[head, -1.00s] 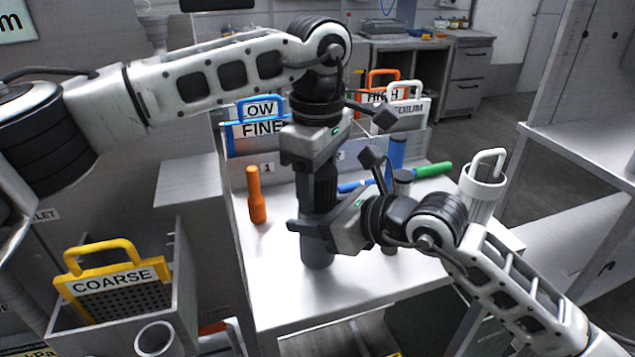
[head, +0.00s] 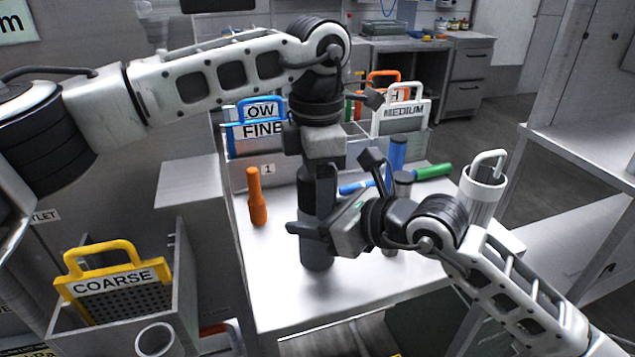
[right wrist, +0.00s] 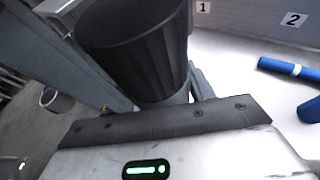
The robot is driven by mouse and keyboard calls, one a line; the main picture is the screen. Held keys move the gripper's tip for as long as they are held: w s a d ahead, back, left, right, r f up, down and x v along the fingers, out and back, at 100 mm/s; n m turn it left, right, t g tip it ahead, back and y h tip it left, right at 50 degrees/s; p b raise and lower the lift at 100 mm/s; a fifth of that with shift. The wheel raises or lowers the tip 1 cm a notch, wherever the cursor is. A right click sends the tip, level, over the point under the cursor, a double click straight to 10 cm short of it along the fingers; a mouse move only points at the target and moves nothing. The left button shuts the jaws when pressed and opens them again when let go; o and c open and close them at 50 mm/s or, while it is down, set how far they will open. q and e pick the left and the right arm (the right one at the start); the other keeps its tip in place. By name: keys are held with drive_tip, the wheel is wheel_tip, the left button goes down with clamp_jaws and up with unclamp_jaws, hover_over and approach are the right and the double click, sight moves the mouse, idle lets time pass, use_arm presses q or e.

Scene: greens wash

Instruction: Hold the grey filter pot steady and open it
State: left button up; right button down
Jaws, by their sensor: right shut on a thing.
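The grey filter pot (head: 317,258) stands upright on the white table, with a dark ribbed upper part that also shows in the right wrist view (right wrist: 140,55). My right gripper (head: 310,235) is shut around the pot's side, below the ribbed part. My left gripper (head: 322,160) points straight down over the top of the pot. Its fingertips cannot be made out against the dark upper part, so its grip on the top is unclear.
An orange bottle-shaped piece (head: 256,198) stands left of the pot. Blue (head: 397,155) and green (head: 433,171) tools lie or stand to the right, near a white handled cylinder (head: 483,190). Labelled sieves stand behind; a yellow COARSE sieve (head: 112,285) sits in a front-left bin.

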use_arm(q)
drive_tip(key=shift+s+d, duration=0.15)
drive_tip(key=shift+s, duration=0.05)
wheel_tip(320, 180, up, 4)
drive_tip(key=shift+r, duration=0.3)
drive_tip(key=shift+c, duration=0.5)
drive_tip(key=r+m, duration=0.1)
drive_tip(key=m, duration=0.2)
drive_tip(key=shift+w+r, duration=0.1)
drive_tip(key=shift+r, duration=0.1)
drive_tip(key=m, duration=0.1)
drive_tip(key=r+m, duration=0.1)
drive_tip(key=m, duration=0.2)
drive_tip(key=shift+r, duration=0.25)
drive_tip(key=shift+m, duration=0.4)
drive_tip(key=shift+f, duration=0.3)
wheel_tip(320, 180, down, 7)
drive_tip(key=shift+f, duration=0.1)
